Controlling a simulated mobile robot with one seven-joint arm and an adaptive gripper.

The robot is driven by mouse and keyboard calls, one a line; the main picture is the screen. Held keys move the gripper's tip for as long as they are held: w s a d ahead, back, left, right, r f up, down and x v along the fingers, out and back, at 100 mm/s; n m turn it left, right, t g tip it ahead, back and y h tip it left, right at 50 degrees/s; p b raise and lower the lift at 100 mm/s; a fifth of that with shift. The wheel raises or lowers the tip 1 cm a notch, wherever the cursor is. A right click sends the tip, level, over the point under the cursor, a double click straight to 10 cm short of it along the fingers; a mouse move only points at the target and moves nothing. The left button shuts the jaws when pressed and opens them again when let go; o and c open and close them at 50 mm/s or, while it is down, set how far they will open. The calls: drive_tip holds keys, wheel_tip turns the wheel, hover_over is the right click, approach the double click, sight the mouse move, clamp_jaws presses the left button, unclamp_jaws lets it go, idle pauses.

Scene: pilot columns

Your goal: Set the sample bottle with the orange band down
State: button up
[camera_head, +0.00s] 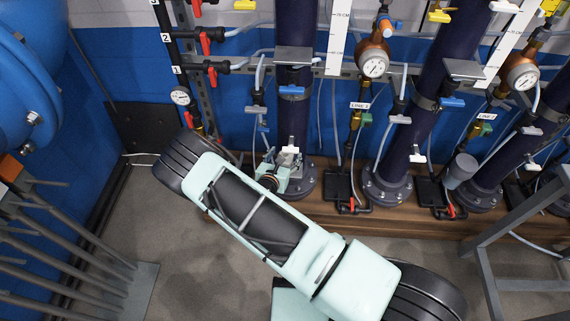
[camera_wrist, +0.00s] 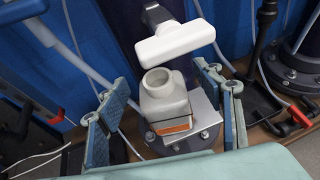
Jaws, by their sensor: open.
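The sample bottle (camera_wrist: 168,100) is pale grey with an open round neck and an orange band (camera_wrist: 175,126) low on its body. In the wrist view it stands about upright over a small metal plate (camera_wrist: 207,112) at the column's foot; its base contact is partly hidden. My gripper (camera_wrist: 166,92) is open, one finger on each side of the bottle, with visible gaps to both. In the head view my gripper (camera_head: 277,172) is small beside the column's foot, and the bottle cannot be made out clearly there.
A white T-shaped handle (camera_wrist: 175,42) sticks out just above and behind the bottle. The dark column (camera_head: 296,120) rises behind. Valves, thin hoses and gauges (camera_head: 374,64) crowd the right. A grey stand (camera_head: 500,240) is at right; a barred rack (camera_head: 60,240) at left.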

drive_tip(key=shift+w, duration=0.15)
drive_tip(key=c, duration=1.4)
drive_tip(key=shift+c, duration=0.2)
drive_tip(key=shift+r, duration=0.1)
